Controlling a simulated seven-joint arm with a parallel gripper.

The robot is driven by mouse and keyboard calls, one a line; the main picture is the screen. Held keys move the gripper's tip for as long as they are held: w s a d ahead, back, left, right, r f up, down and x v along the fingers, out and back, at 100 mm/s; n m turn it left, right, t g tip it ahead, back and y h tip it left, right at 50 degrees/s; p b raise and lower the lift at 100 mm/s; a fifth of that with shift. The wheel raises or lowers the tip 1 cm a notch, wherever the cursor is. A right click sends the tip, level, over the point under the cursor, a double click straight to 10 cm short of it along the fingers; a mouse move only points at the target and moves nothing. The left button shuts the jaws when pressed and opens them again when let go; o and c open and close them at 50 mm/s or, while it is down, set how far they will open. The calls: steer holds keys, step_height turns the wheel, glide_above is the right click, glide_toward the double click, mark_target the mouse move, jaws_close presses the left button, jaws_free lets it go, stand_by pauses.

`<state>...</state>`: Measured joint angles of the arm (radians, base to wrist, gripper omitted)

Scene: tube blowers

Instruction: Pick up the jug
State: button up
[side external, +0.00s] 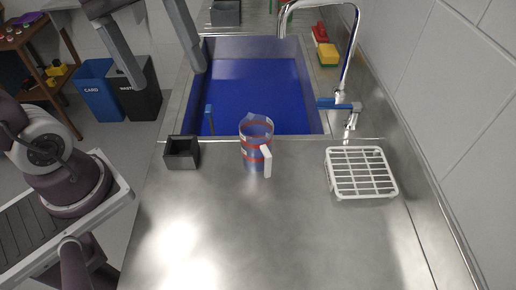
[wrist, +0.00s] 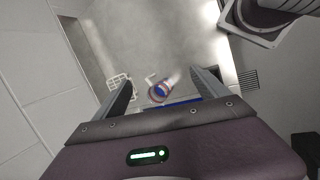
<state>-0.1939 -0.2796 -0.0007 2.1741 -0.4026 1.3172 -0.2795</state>
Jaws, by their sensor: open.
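The jug (side external: 256,143) stands upright on the steel counter, just in front of the sink's near edge. It is bluish and see-through with red bands, and its white handle faces front right. In the wrist view the jug (wrist: 159,92) appears small and far off, between the two fingers. My gripper (side external: 169,78) is open and empty, high up at the top left of the side view, well apart from the jug. Its two grey fingers (wrist: 163,91) also show wide apart in the wrist view.
A small black open box (side external: 182,152) sits left of the jug, and a white wire rack (side external: 361,173) lies to its right. Behind are the blue-bottomed sink (side external: 258,90) and a chrome tap (side external: 347,75). The front counter (side external: 270,235) is clear.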

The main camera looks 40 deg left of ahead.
steer(key=w+a+n+h, duration=0.2)
steer(key=w+n+h, duration=0.8)
steer(key=w, duration=0.4)
glide_toward(260, 149)
steer(key=shift+n+g+y, duration=0.3)
steer(key=shift+g+y, duration=0.1)
steer(key=f, duration=0.1)
steer(key=w+f, duration=0.1)
steer(key=f, duration=0.1)
steer(key=w+d+f, duration=0.1)
steer(key=shift+f, duration=0.25)
steer(key=x, duration=0.6)
steer(key=shift+w+d, duration=0.3)
steer(key=shift+d, duration=0.1)
steer(key=c, duration=1.7)
